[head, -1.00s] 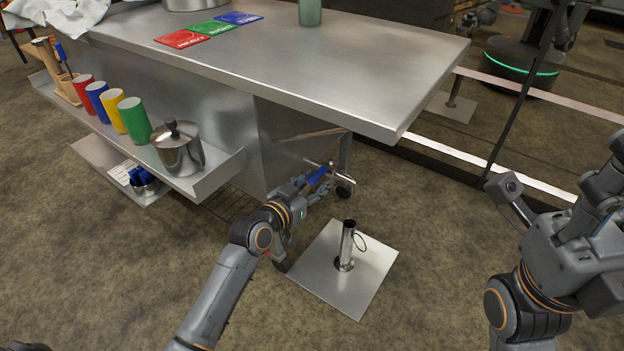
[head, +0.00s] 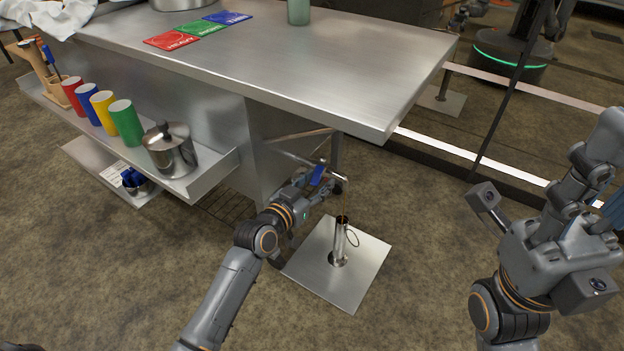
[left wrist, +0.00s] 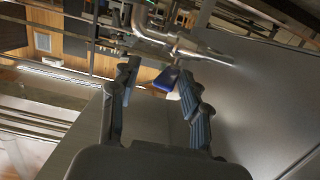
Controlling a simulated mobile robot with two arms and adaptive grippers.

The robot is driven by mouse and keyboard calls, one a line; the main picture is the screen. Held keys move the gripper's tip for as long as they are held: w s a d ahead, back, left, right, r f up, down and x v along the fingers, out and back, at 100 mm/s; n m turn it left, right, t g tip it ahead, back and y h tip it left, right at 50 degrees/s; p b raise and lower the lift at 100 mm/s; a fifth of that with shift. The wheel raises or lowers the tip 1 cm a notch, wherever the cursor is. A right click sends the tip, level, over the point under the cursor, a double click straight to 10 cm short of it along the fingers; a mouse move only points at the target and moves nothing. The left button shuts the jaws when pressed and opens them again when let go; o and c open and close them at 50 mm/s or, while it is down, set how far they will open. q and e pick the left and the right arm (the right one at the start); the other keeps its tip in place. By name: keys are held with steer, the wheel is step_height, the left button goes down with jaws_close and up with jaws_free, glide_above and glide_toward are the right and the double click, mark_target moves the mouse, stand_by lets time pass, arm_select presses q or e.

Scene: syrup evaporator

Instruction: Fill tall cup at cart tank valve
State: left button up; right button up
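The tall cup (head: 341,242) is a slim metal cylinder with a wire ring handle. It stands upright on the floor plate below the cart's corner, and its upper end now looks brown. The valve has a blue lever (head: 318,174) on metal piping at the cart's end. My left gripper (head: 312,185) is at this lever. In the left wrist view the fingers (left wrist: 160,80) are apart, with the blue lever (left wrist: 167,79) between them, nearer the right finger; contact is unclear. My right gripper (head: 598,150) is raised at the right, its fingers unclear. I cannot see the spout outlet.
The steel cart top (head: 300,70) overhangs the valve. A side shelf (head: 215,168) holds a lidded pot (head: 170,152) and several coloured cups. The square plate (head: 365,255) lies on open floor. A railing (head: 450,150) runs behind.

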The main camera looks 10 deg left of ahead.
arm_select(q)
steer(key=shift+d, duration=0.3)
steer(key=shift+d, duration=0.1)
steer(key=shift+s+d+p, duration=0.2)
steer(key=shift+d+p, duration=0.4)
steer(key=shift+d, duration=0.45)
stand_by(0.4)
stand_by(6.2)
